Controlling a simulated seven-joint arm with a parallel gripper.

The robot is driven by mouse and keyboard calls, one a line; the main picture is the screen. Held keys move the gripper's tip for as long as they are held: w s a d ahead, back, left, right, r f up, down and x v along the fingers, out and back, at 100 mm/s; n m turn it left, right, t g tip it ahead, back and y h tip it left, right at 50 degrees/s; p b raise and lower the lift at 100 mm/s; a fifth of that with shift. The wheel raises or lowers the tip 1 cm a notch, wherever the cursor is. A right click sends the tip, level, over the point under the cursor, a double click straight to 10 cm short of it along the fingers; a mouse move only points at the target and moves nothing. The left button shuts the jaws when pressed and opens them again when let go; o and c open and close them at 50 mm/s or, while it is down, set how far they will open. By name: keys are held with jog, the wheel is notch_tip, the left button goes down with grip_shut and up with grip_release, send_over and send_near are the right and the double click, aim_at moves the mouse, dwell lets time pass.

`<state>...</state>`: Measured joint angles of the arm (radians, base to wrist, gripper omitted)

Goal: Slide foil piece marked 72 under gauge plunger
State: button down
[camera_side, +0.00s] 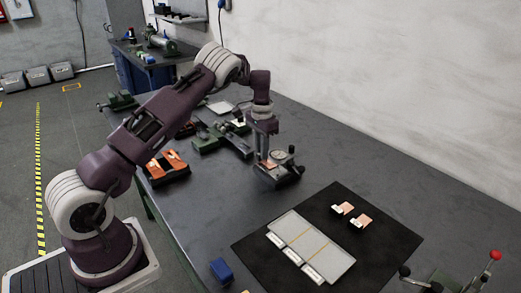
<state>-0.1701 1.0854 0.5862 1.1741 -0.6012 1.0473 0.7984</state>
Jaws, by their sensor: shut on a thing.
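The dial gauge (279,157) stands on a dark base (280,177) near the middle of the bench. My gripper (264,158) points down at the left side of the gauge and is shut on a small copper foil piece (268,165). The foil is beside or at the gauge's plunger; I cannot tell whether it lies under it, and its number is too small to read. Two more copper foil pieces, one (348,206) behind the other (364,217), lie on the black mat (391,246) with white tags. Their marks are unreadable too.
A pale sorting board (319,246) with three labelled sections lies on the mat. A blue block (221,269) sits at the front edge. A tray of orange pieces (166,166) and green fixtures (222,137) stand left of the gauge. A red-knobbed lever (495,255) is at right.

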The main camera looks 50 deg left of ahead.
aim_at(269, 163)
jog(key=shift+d, duration=1.75)
dwell(1.2)
jog(key=c, duration=1.7)
grip_release()
jog(key=shift+r, duration=0.15)
jog(key=shift+r, duration=1.4)
jog(key=o, duration=0.4)
jog(key=shift+o, duration=0.2)
jog(key=shift+d, duration=0.1)
